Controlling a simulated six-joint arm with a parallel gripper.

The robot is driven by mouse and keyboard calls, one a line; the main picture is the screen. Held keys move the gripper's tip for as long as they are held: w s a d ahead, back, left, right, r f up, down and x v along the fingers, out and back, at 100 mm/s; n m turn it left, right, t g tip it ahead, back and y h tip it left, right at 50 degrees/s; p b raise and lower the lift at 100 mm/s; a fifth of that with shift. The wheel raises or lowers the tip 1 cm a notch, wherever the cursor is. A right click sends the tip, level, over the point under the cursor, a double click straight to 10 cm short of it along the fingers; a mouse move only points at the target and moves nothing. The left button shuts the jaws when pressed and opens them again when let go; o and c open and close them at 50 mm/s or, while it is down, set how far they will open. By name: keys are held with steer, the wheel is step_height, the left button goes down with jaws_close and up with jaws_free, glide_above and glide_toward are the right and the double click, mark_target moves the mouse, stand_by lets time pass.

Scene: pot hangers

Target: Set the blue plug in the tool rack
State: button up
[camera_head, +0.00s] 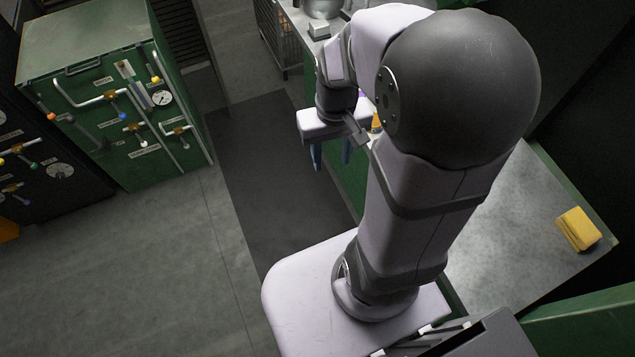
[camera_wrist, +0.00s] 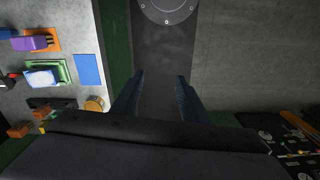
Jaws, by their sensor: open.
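My gripper (camera_head: 330,157) is open and empty, with blue fingers pointing down beside the counter's edge in the head view. In the wrist view my gripper (camera_wrist: 158,92) shows its two fingers apart over the dark floor strip, with nothing between them. At the left of that view, several small things lie on a light counter. A small blue piece (camera_wrist: 5,33) shows at the left edge, partly cut off; I cannot tell whether it is the blue plug. I cannot make out the tool rack for certain. My arm hides much of the counter in the head view.
The wrist view shows a purple piece on an orange base (camera_wrist: 36,42), a green-edged tray (camera_wrist: 64,72), a flat blue square (camera_wrist: 88,69) and a tan round thing (camera_wrist: 94,104). A yellow block (camera_head: 577,229) lies on the right counter (camera_head: 510,240). Green cabinets (camera_head: 110,120) stand left.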

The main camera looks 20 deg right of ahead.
steer(key=shift+o, duration=0.5)
steer(key=s+a+f+n, duration=0.1)
steer(key=s+a, duration=0.3)
steer(key=a, duration=0.1)
steer(key=shift+s+a+f+n, duration=0.2)
steer(key=shift+s+a+n, duration=0.05)
steer(key=shift+s+n, duration=0.05)
steer(key=shift+w+d, duration=0.1)
